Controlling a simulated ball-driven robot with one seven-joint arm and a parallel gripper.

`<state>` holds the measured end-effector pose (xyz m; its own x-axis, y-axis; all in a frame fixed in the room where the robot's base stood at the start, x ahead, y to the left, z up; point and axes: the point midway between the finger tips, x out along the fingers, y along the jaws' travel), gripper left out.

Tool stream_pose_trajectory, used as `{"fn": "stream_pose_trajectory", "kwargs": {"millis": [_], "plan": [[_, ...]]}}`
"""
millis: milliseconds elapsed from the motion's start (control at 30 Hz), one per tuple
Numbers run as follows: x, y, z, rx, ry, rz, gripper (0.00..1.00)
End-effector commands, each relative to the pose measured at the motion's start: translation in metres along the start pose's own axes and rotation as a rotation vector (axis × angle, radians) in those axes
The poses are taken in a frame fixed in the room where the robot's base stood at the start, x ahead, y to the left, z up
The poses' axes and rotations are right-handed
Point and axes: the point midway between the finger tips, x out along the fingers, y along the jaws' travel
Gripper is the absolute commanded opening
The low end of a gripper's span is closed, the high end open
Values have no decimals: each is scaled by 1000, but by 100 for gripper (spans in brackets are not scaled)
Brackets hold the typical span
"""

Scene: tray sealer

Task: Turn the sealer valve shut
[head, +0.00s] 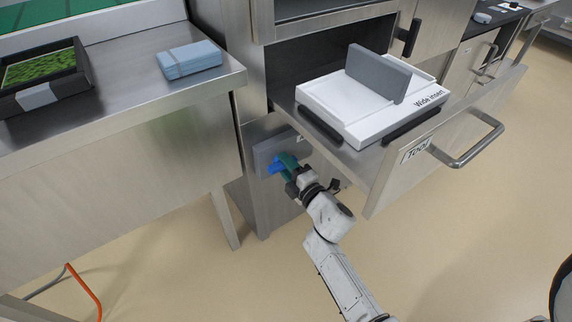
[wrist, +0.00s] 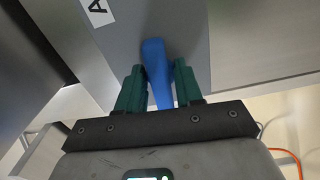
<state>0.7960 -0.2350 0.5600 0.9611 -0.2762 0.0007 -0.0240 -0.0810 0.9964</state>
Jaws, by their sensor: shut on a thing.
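The sealer valve's blue lever (head: 274,165) is on a grey plate (head: 263,154) on the cabinet front, below the open drawer. In the wrist view the blue lever (wrist: 157,72) stands between the two green fingers of my gripper (wrist: 160,85), running roughly lengthwise between them. My gripper (head: 285,163) is closed on the lever in the head view. The far end of the lever lies against the grey plate, which carries a label with a letter A (wrist: 97,10). The valve's pivot is hidden.
The open drawer (head: 392,178), labelled Tool, juts out above and right of my arm, holding a white block marked Wide insert (head: 365,127). The floor in front is clear.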

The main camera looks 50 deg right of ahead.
Motion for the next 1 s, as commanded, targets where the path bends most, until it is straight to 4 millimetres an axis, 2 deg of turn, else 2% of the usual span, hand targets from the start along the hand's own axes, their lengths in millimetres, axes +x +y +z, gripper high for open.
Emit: {"fn": "stream_pose_trajectory", "kwargs": {"millis": [1000], "plan": [[0,-2,-3,920,0,-4,5]]}}
